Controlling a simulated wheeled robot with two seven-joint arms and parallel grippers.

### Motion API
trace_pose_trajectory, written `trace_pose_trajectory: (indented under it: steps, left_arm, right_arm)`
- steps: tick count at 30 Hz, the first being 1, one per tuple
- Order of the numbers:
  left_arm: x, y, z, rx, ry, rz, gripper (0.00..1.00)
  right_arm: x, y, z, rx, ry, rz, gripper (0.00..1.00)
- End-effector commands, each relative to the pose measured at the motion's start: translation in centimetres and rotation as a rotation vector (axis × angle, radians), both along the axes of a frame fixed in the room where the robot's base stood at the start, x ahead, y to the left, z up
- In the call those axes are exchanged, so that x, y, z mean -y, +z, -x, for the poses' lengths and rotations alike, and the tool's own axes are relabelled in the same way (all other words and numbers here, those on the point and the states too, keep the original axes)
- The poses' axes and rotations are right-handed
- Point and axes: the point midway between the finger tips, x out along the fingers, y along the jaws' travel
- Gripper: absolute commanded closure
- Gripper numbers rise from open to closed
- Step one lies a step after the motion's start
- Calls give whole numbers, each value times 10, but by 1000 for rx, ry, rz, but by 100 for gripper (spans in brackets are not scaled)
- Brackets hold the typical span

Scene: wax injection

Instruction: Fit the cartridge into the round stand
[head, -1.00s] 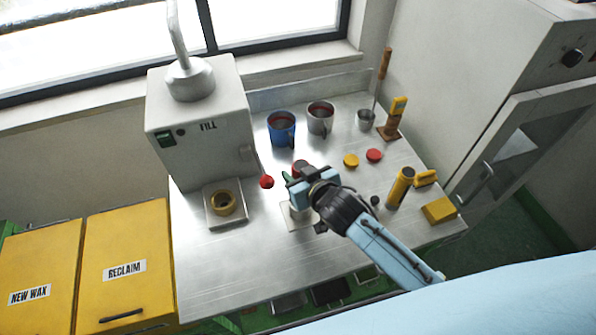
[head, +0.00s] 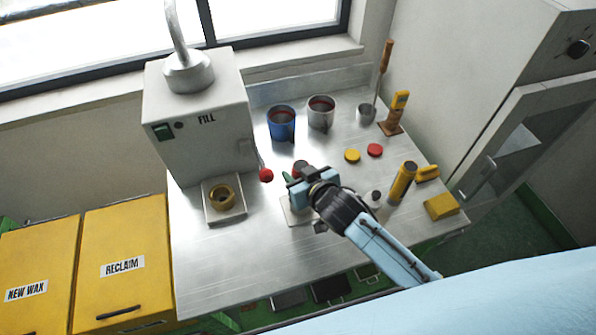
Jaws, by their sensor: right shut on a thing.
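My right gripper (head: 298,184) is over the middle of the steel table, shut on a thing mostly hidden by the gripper. A dark round top with a reddish tint (head: 300,167) shows just behind the jaws; it may be the cartridge. A pale square plate (head: 292,217) shows partly below the gripper, and whatever stands on it is hidden. A brass-coloured round ring (head: 222,197), perhaps the round stand, sits on a pale square base in front of the FILL machine, left of the gripper. My left gripper is out of view.
The FILL machine (head: 197,128) stands at the back left, with a red ball knob (head: 266,175) near it. Blue (head: 281,124) and grey (head: 320,113) mugs stand behind. The table's front left is clear.

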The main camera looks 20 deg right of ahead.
Motion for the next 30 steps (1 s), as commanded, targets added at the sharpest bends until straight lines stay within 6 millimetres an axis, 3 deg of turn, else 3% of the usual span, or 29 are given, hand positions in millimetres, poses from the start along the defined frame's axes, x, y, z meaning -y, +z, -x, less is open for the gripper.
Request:
trace_pose_trajectory:
  steps: [26,27,30]
  left_arm:
    - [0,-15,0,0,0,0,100]
    - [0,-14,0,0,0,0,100]
    - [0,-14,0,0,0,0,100]
  right_arm:
    - [0,-21,-1,3,0,-1,100]
    - [0,-21,-1,3,0,-1,57]
    - [0,-20,0,2,0,0,44]
